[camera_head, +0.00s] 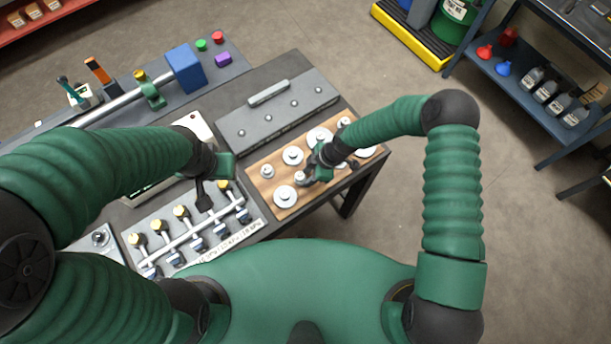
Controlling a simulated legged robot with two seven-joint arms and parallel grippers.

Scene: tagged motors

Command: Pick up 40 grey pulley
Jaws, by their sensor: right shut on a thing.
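Several light-grey round pulleys of different sizes sit on a wooden board (265,187) at the right end of the bench. A large pulley (285,196) lies at the front left, with others at the back (292,155) and a small pulley (267,172) at the left. Number tags are too small to read. My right gripper (308,178) is down at the board's middle, shut on a small grey pulley (300,177), largely hidden by the fingers. My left gripper (204,196) hangs over the valve panel, apart from the pulleys; its finger gap is unclear.
A grey metal cover with a handle (277,108) lies behind the board. A panel with yellow-capped valves (165,252) is at the front left. A blue block (185,68) and a pipe stand at the back left. Floor is free right of the bench.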

